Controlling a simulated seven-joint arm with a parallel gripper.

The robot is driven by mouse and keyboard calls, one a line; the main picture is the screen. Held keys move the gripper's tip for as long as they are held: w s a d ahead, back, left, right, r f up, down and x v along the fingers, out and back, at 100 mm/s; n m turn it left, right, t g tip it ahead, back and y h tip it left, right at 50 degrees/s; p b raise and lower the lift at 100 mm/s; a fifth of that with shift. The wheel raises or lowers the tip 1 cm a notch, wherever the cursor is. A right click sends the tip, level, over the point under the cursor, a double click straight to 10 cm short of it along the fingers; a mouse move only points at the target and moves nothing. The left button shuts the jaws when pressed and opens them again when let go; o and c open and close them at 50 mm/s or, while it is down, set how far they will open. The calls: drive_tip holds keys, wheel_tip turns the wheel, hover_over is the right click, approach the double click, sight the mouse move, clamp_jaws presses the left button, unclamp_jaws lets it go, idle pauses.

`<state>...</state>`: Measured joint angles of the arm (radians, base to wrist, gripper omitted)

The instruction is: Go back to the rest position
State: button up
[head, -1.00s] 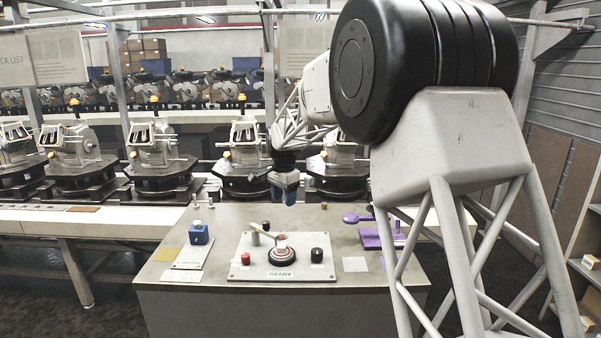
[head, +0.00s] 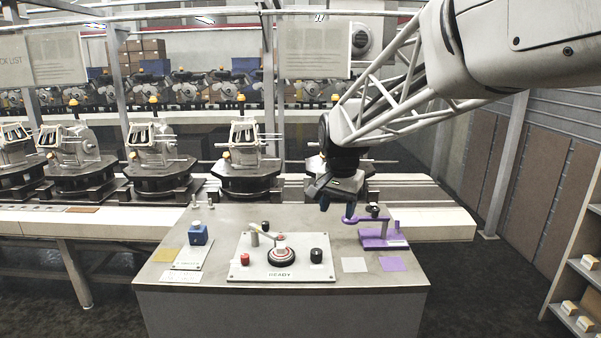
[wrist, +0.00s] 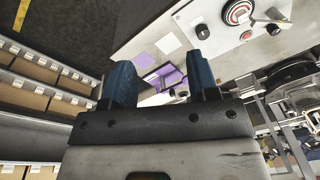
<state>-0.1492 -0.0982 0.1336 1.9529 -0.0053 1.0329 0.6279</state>
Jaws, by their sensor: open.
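My gripper (head: 338,200) hangs above the right rear part of the workbench (head: 215,288), near a purple lever device (head: 383,238). Its blue fingers are apart and empty. In the wrist view my gripper (wrist: 155,85) shows two separated blue fingers with nothing between them but the bench and part of the purple device (wrist: 168,77) beyond. I cannot tell exactly how high the fingers are above the bench.
A control plate (head: 240,262) with a dial (head: 281,256), a red button and a black knob sits mid-bench. A blue block (head: 198,233) stands at left. Engines on a conveyor (head: 150,160) run behind. Shelves (head: 578,270) stand at the right. Open floor lies between bench and shelves.

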drive_tip(key=s+d+f+n, duration=0.1)
drive_tip(key=s+d+f, duration=0.1)
drive_tip(key=s, duration=0.9)
drive_tip(key=s+d+f+n, duration=0.2)
drive_tip(key=s+d+f, duration=0.1)
drive_tip(key=s, duration=0.8)
drive_tip(key=s+d+f+n+t, duration=0.1)
drive_tip(key=s+d, duration=0.3)
drive_tip(key=s, duration=0.7)
drive_tip(key=shift+s+d+f+n, duration=0.35)
drive_tip(key=shift+d+f+n, duration=0.05)
drive_tip(key=shift+f+n, duration=0.25)
idle(0.7)
